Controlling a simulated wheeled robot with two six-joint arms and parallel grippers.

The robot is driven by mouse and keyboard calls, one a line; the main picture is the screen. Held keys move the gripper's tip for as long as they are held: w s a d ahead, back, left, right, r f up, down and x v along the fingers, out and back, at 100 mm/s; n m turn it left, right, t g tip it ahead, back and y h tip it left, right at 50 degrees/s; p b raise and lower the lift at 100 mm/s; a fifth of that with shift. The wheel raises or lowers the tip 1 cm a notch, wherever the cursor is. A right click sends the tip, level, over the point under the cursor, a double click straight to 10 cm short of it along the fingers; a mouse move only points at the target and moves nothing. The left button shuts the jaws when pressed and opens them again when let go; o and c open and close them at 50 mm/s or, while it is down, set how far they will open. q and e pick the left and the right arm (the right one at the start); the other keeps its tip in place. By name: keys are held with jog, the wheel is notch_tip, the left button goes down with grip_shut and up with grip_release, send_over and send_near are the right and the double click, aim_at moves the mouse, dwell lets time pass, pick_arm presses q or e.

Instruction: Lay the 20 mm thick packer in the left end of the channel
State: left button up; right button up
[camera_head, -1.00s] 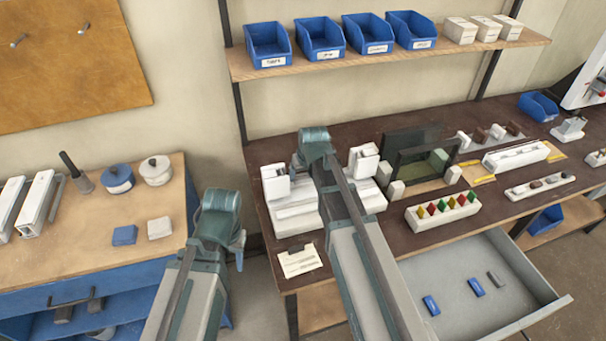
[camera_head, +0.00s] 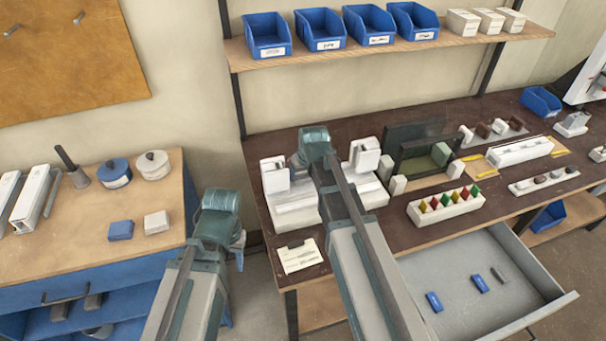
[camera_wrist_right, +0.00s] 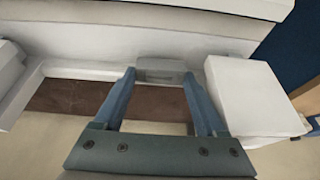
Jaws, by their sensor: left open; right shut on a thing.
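A grey block (camera_wrist_right: 160,72), which looks like the packer, sits between the fingertips of my right gripper (camera_wrist_right: 160,80) in the right wrist view. Behind it is a long white wall of the channel (camera_wrist_right: 110,47); I cannot tell whether the block rests on it. A white clamp block (camera_wrist_right: 252,95) stands just right of the fingers. In the head view the white clamp fixture (camera_head: 296,215) is on the bench, partly covered by my right arm, which hides the right gripper there. My left gripper (camera_head: 239,243) hangs low left of the bench, mostly hidden by its wrist, apart from any object.
An open drawer (camera_head: 440,258) below the bench holds two blue blocks (camera_head: 433,302) and a grey one (camera_head: 500,274). A rack of coloured pieces (camera_head: 425,213) stands right of the fixture. A side cart (camera_head: 70,230) is at left.

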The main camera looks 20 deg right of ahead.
jog(key=shift+f+b, duration=0.8)
jog(key=shift+f, duration=0.15)
jog(key=shift+r, duration=0.1)
jog(key=o, duration=1.2)
jog(key=shift+o, duration=0.2)
notch_tip(320, 180, up, 8)
jog(key=p, duration=0.8)
